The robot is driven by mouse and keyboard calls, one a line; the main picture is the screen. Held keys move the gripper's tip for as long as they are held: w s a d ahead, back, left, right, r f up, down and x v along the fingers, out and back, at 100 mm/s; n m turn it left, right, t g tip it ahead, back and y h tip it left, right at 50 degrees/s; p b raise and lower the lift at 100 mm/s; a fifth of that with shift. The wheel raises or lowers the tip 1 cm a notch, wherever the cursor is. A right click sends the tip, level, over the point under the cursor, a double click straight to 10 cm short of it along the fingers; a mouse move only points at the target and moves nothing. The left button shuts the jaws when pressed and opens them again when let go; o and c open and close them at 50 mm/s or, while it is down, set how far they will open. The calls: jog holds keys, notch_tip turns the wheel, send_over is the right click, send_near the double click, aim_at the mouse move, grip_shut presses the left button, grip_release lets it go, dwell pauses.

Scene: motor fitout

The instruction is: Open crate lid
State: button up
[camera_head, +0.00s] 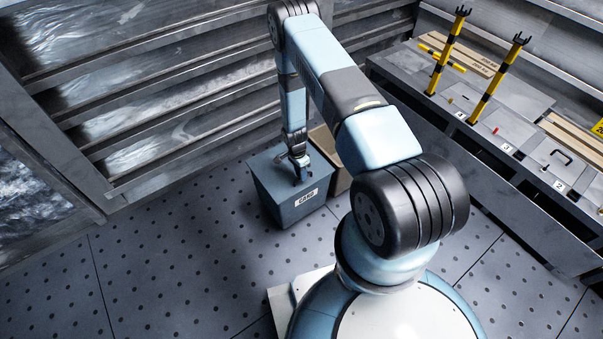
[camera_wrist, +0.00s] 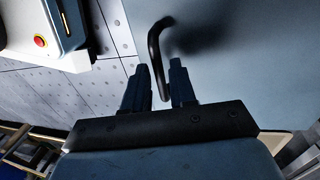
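The blue-grey crate (camera_head: 278,203) stands on the floor with a white label on its front side. Its lid (camera_wrist: 245,60) is closed in the head view and fills the right of the wrist view. A black bent handle (camera_wrist: 155,48) sits on the lid. My gripper (camera_head: 301,178) is low over the crate's top, pointing down. In the wrist view my gripper (camera_wrist: 160,68) has its two fingers apart, and the handle's lower end lies between them. Gaps show on both sides of the handle. Contact with the handle cannot be told.
An open brown box (camera_head: 328,147) stands right beside the crate. A grey bench (camera_head: 455,105) with yellow-black posts and numbered hatches runs along the right. Slatted metal walls (camera_head: 180,100) close off the back. The floor (camera_head: 180,265) at front left is clear.

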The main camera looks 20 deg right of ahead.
grip_shut()
jog(key=shift+w+r, duration=0.1)
jog(key=shift+w, duration=0.05)
